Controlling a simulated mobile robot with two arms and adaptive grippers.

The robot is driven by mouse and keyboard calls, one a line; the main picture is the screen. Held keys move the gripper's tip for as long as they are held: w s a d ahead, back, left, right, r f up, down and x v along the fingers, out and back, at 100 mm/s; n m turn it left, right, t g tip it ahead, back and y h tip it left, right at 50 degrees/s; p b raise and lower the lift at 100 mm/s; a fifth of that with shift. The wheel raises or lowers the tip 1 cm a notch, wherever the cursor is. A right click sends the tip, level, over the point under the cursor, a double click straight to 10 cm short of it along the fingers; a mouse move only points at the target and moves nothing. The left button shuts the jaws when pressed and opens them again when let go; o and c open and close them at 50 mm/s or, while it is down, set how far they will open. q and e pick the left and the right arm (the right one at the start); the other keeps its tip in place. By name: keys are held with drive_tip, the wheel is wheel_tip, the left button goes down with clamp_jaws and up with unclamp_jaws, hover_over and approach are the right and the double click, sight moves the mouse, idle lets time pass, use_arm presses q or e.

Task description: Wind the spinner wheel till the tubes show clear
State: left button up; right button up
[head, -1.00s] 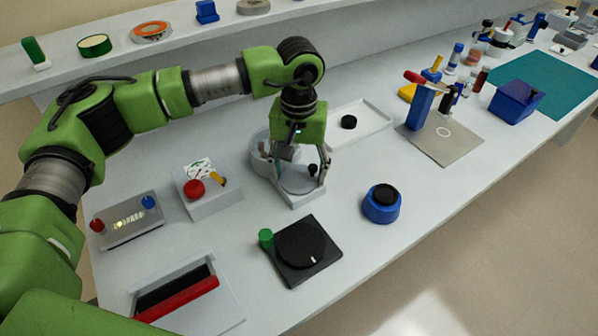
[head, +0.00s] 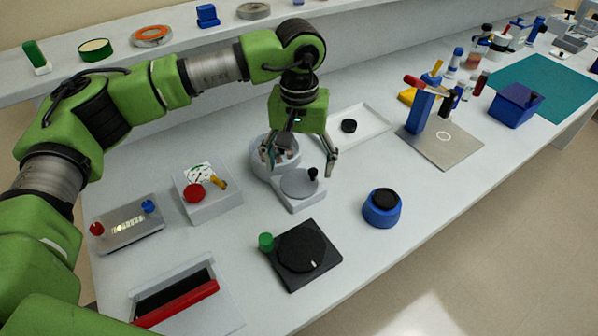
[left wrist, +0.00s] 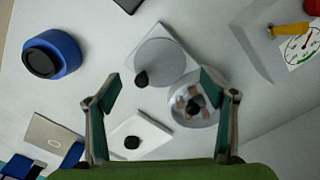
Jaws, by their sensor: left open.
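The spinner is a light grey unit with a flat round wheel (head: 297,184) and a black crank knob (head: 313,173) on the wheel's right edge. Its round bowl (head: 259,166) stands behind the wheel, partly hidden by my gripper. In the left wrist view the wheel (left wrist: 160,60), the knob (left wrist: 141,79) and the bowl (left wrist: 176,118) all show. Brownish tubes (left wrist: 180,103) sit around a dark hub in the bowl; they look blurred. My left gripper (head: 300,164) is open and empty above the spinner, fingers spread wide and apart from the knob. My right gripper is out of view.
A gauge box (head: 212,207) with a red knob stands left of the spinner. A black turntable box (head: 328,268) and a blue round pot (head: 382,211) lie in front. A white tray (head: 376,137) with a black cap is behind right. Clear bench lies between the spinner and the blue pot.

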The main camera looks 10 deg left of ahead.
sight(299, 182)
use_arm(q)
wheel_tip(299, 182, up, 8)
drive_tip(key=shift+r, duration=0.25)
